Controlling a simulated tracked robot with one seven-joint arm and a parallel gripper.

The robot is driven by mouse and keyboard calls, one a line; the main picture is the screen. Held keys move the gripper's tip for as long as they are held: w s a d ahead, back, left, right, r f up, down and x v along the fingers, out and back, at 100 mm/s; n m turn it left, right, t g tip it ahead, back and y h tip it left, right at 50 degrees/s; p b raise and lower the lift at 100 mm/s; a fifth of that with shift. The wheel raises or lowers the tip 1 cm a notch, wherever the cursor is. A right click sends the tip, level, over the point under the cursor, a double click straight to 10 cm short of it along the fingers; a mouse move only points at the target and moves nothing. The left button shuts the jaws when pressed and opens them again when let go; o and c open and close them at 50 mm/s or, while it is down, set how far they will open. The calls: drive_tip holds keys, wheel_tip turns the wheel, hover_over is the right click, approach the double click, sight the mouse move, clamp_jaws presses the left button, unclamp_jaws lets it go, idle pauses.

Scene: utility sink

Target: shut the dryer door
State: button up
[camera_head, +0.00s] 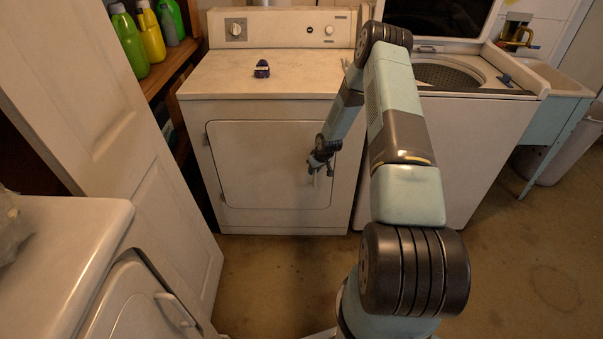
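The white dryer (278,225) stands against the back wall, facing me. Its door (260,165) is a large rounded panel that looks flush, or nearly flush, with the front; a small gap cannot be ruled out from this angle. My gripper (320,171) is in front of the right part of the door, near its right edge. It points at the door, and I cannot tell whether it touches. The fingers are small and dark here, so their opening is unclear. My forearm hides part of the door's upper right edge.
A shelf with bottles (152,36) and a white panel door (120,130) are left. Another white appliance (70,225) fills the lower left.

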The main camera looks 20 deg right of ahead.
drive_tip(key=shift+w+r, duration=0.4)
drive_tip(key=shift+w, duration=0.15)
drive_tip(key=s+v, duration=0.1)
drive_tip(key=v, duration=1.2)
drive_tip(key=shift+s, duration=0.2)
drive_tip(key=s+a+r+h, duration=0.15)
drive_tip(key=s+r, duration=0.25)
drive_tip(key=r, duration=0.8)
drive_tip(key=s+a+r+m, duration=0.1)
drive_tip(key=s+a+r, duration=0.3)
drive_tip(key=r, duration=0.7)
drive_tip(key=s+a+r+h, duration=0.1)
drive_tip(key=s+r, duration=0.4)
drive_tip(key=r, duration=0.7)
drive_tip(key=s+a+r, duration=0.2)
drive_tip(key=s+r, duration=0.2)
drive_tip(key=s, duration=0.5)
drive_tip(key=s+a+r+m+t, duration=0.1)
drive_tip(key=s+r, duration=0.3)
drive_tip(key=s, duration=0.6)
drive_tip(key=s+a+r+m+y, duration=0.1)
drive_tip(key=s+a+r, duration=0.2)
drive_tip(key=s, duration=0.7)
drive_tip(key=shift+a+r, duration=0.25)
drive_tip(key=shift+r, duration=0.75)
